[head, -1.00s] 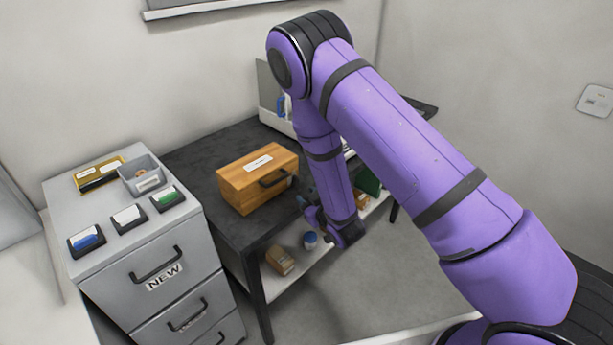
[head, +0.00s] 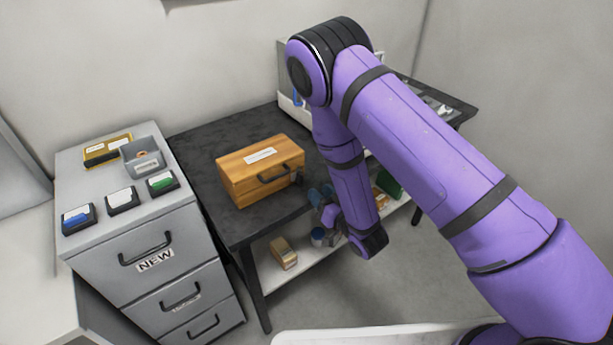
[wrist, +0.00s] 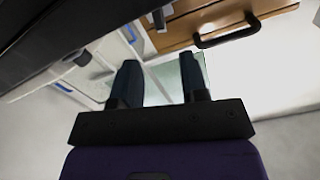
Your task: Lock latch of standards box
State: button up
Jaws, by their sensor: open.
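The standards box (head: 250,182) is a wooden box with a white label on its lid and a dark handle on its front, standing shut on the dark table. In the wrist view the box (wrist: 182,30) shows at the top, with its handle and a small dark metal part, perhaps the latch (wrist: 160,18), left of the handle. The latch's state cannot be told. My gripper (head: 322,196) is right of the box and apart from it, in front of the table edge. In the wrist view my gripper (wrist: 160,82) has its two dark fingers apart with nothing between them.
The dark table (head: 205,150) has a lower shelf (head: 290,272) with a small cardboard-coloured box (head: 284,252) and a blue-lidded jar (head: 318,237). A grey drawer cabinet (head: 100,235) stands left, with card holders and a grey bin (head: 143,160) on top. A pale case stands behind my arm.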

aim_at(302, 176)
jog(key=x, duration=0.8)
jog(key=shift+w+a, duration=0.1)
jog(key=shift+a, duration=0.05)
jog(key=shift+c, duration=0.2)
grip_shut()
